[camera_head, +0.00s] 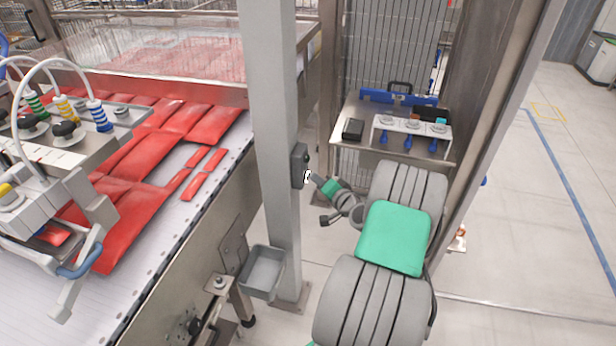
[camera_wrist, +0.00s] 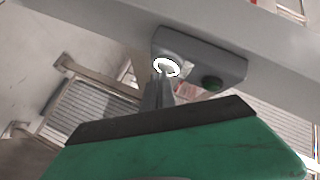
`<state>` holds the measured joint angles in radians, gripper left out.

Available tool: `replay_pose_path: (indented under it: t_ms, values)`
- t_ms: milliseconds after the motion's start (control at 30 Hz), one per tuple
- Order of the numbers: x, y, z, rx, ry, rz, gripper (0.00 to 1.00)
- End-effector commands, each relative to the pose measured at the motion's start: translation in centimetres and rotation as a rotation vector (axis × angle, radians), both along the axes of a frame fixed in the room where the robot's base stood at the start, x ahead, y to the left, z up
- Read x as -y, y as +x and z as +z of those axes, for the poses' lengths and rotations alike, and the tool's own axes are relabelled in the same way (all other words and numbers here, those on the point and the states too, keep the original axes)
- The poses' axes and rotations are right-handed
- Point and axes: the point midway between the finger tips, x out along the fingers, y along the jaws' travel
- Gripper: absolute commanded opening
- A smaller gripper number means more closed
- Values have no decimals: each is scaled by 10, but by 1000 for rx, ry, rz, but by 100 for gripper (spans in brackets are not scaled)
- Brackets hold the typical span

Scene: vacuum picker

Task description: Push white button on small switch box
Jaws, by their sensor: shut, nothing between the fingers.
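The small switch box (camera_head: 298,165) is a dark grey box fixed to the side of a grey upright post. In the wrist view the switch box (camera_wrist: 225,62) carries a white ring-shaped button (camera_wrist: 166,67) and a dark green button (camera_wrist: 212,83). The white button (camera_head: 307,176) also shows at the box's right side in the head view. My gripper (camera_head: 315,180) is shut and empty, with its tips close to the white button. In the wrist view my gripper (camera_wrist: 160,78) overlaps the lower edge of the white button; I cannot tell whether it touches.
The grey post (camera_head: 274,110) stands beside a conveyor (camera_head: 195,240) with red packs. A grey bin (camera_head: 262,272) is fixed low on the post. A small metal table (camera_head: 350,148) with tools stands behind my arm. Open floor (camera_head: 540,230) lies at the right.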

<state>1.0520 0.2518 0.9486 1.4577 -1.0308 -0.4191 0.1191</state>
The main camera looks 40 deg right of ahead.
Motion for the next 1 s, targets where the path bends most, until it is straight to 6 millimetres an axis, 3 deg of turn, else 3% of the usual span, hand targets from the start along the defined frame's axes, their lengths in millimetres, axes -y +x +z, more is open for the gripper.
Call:
replay_pose_path:
  t_ms: [767, 1000]
  values:
    - [1, -2, -1, 0, 1, 2, 0]
    - [16, -19, -3, 0, 0, -4, 0]
